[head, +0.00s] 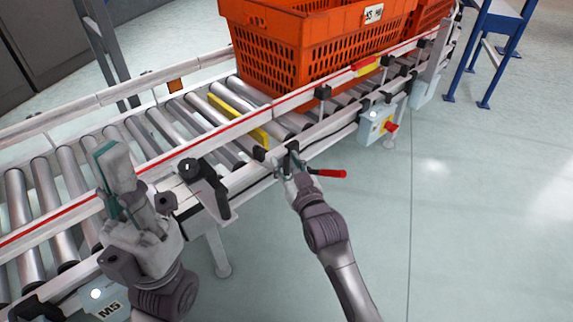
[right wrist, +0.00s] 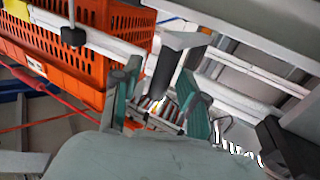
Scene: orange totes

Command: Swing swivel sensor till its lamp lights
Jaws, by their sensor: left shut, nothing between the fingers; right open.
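My right gripper (head: 291,162) is open at the near side rail of the conveyor, close to a small dark fitting (head: 268,156) on that rail. In the right wrist view, my right gripper's teal fingers (right wrist: 162,98) stand apart, with a grey block with a dark stem (right wrist: 168,66) showing between and beyond them. I cannot tell whether they touch it, or whether it is the swivel sensor. A black bracketed device (head: 205,187) sits on the near rail further left. No lit lamp can be made out on either. My left gripper (head: 112,182) is shut and empty, in front of the rollers.
A red handle (head: 328,173) sticks out right beside my right gripper. An orange tote (head: 300,52) stands on the rollers, behind a yellow bar (head: 238,116). An orange reflector-like square (head: 175,86) is on the far rail. A control box (head: 374,125) hangs at the right.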

